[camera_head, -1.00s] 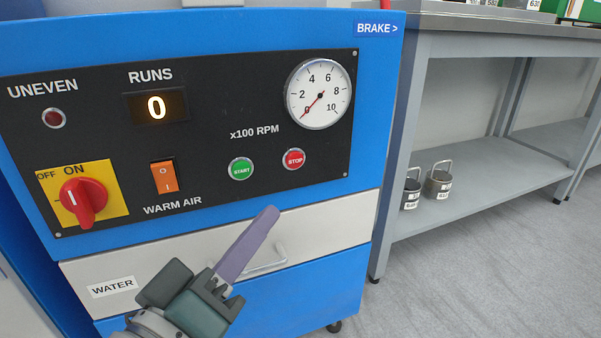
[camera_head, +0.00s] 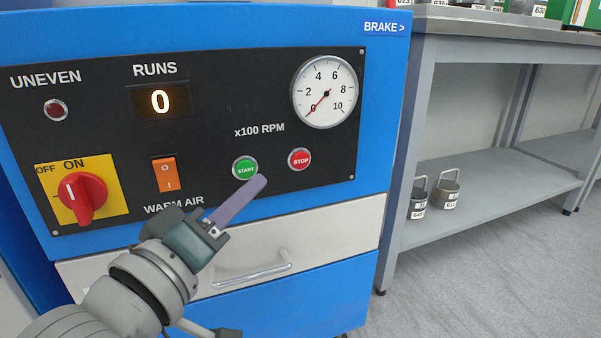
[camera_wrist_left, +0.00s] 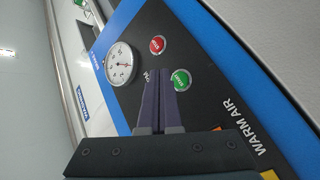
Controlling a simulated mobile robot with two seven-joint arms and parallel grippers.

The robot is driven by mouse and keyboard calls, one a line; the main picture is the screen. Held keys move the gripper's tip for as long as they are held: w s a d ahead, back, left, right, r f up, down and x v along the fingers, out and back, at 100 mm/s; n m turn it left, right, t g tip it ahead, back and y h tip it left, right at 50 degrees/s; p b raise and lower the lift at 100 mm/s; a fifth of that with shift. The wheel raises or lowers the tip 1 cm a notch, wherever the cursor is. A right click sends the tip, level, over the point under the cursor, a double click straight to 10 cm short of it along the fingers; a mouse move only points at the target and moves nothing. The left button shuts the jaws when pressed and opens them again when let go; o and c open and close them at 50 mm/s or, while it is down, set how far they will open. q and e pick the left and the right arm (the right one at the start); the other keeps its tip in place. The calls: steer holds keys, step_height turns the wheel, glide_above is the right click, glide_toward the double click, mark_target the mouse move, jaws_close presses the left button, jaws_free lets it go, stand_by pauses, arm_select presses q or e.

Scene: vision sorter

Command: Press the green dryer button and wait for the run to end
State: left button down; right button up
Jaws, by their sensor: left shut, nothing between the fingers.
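The green START button (camera_head: 245,168) is on the black control panel (camera_head: 230,110) of the blue dryer. It also shows in the left wrist view (camera_wrist_left: 181,79), just beside the fingertips. My left gripper (camera_head: 259,184) is shut and empty, its purple fingers together with the tips just below and right of the green button in the head view. I cannot tell whether they touch the panel. The RUNS display (camera_head: 160,102) reads 0. The RPM dial (camera_head: 324,92) has its needle at 0. My right gripper is not in view.
The red STOP button (camera_head: 299,159) is close to the right of the green one. The orange WARM AIR switch (camera_head: 165,174) and the red rotary switch (camera_head: 83,197) are to the left. A drawer handle (camera_head: 252,270) is below. A grey workbench (camera_head: 480,210) stands at the right.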

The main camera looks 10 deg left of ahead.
mark_target(255, 166)
arm_select(q)
steer(key=shift+w+a, duration=0.6)
steer(key=shift+w, duration=0.3)
steer(key=shift+w+a, duration=0.1)
stand_by(1.4)
steer(key=shift+w+a, duration=0.15)
steer(key=shift+w, duration=0.1)
steer(key=shift+w+a+b, duration=0.25)
steer(key=shift+w+b, duration=0.05)
steer(key=shift+w, duration=0.05)
stand_by(0.8)
steer(key=shift+s+d+r+p, duration=0.15)
steer(key=shift+s+d+p, duration=0.2)
steer(key=shift+s+p, duration=0.2)
steer(key=shift+s+d, duration=0.15)
